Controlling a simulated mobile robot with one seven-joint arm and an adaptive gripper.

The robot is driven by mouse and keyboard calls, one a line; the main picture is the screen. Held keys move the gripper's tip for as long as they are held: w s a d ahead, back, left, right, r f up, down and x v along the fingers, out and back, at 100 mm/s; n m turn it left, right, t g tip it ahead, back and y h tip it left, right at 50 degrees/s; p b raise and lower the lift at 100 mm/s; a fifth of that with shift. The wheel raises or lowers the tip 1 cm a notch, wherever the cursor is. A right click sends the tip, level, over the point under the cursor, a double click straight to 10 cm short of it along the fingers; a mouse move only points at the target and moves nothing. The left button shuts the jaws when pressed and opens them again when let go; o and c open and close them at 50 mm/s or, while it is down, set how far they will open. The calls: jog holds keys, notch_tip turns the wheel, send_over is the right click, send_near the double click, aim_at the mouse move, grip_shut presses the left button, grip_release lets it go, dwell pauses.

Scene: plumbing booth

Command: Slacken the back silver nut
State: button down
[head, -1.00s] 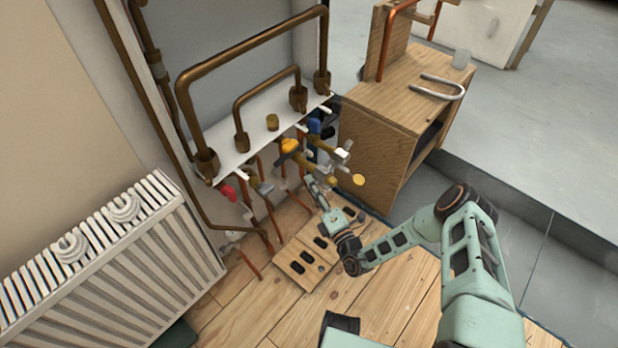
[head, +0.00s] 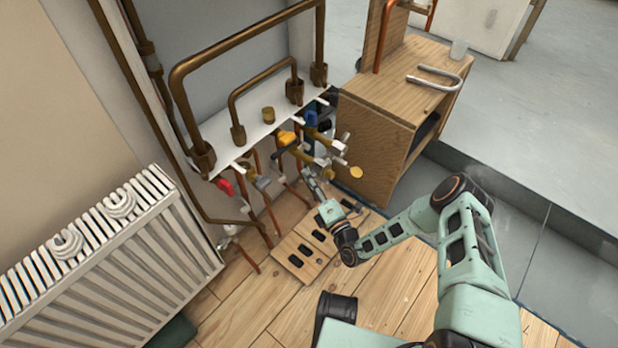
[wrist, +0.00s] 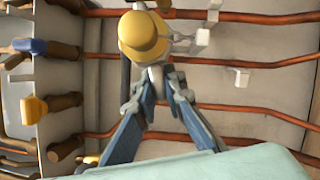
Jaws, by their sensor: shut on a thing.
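My gripper (wrist: 157,76) is shut on a small grey-silver piece of the fitting, which I take to be the back silver nut, just below a round yellow cap (wrist: 144,36) in the wrist view. The fingertips cover most of that piece, so its shape and angle are hidden. In the head view my gripper (head: 314,184) reaches in low under the valve group, and the grip is too small to make out. The yellow cap (head: 356,172) shows there to the right of the fingers.
Blue (head: 311,118), yellow (head: 286,138) and red (head: 223,186) valve handles crowd the space under the white shelf (head: 240,138). Copper pipes (wrist: 240,62) run behind the fingers. A wooden cabinet (head: 375,140) stands to the right, a radiator (head: 110,250) to the left.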

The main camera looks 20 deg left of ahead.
jog(key=shift+w+d+f+n+b, duration=0.1)
jog(key=shift+w+f+n+b, duration=0.05)
jog(key=shift+f+n+b, duration=0.35)
jog(key=shift+w+f+n+y, duration=0.15)
jog(key=shift+n+y, duration=0.65)
jog(key=shift+n, duration=0.8)
jog(key=c, duration=2)
grip_release()
